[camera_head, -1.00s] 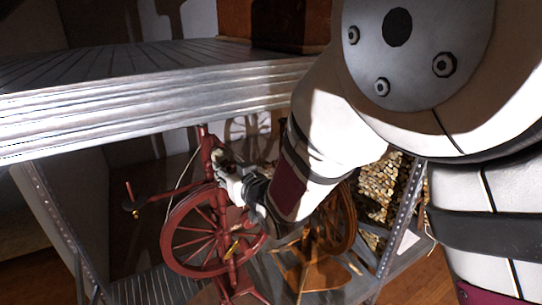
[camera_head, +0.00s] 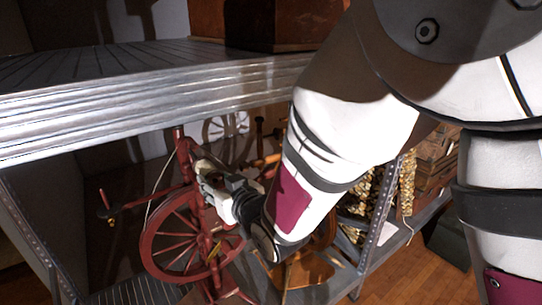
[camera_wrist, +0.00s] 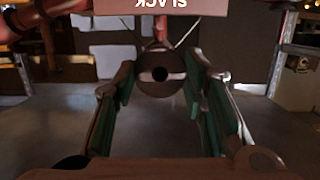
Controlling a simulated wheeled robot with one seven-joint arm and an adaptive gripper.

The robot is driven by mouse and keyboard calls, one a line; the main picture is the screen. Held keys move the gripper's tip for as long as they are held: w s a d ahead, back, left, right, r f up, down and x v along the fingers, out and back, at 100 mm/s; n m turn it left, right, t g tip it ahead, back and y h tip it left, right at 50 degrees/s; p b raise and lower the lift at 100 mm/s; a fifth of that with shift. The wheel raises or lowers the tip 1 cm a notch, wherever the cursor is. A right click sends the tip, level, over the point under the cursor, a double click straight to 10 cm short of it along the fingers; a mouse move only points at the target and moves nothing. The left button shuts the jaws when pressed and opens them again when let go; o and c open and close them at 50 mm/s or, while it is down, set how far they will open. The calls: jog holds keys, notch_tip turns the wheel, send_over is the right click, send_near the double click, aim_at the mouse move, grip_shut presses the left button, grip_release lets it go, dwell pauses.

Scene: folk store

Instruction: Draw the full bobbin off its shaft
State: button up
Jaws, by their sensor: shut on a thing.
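A red spinning wheel (camera_head: 150,243) stands on the lower shelf in the head view, its red upright (camera_head: 180,140) left of my gripper (camera_head: 203,170). My gripper reaches in at the top of the wheel, and its fingertips are small and partly lost against the red frame. In the wrist view, a round disc with a dark central hole, the bobbin's end (camera_wrist: 160,88), sits between my two green-padded fingers, which are shut on it. The bobbin's length and its shaft are hidden behind this disc. A plate with upside-down lettering (camera_wrist: 145,6) hangs above.
The upper metal shelf (camera_head: 130,105) runs close above my gripper. A brown spinning wheel (camera_head: 308,268) stands right behind my wrist. A shelf post (camera_head: 376,240) and golden strands (camera_head: 405,175) are further right. Grey shelf floor (camera_wrist: 45,130) shows bare.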

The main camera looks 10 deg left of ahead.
jog(key=shift+f+v, duration=0.2)
jog(key=shift+v, duration=1)
jog(key=shift+f+v, duration=0.25)
jog(key=shift+v, duration=0.9)
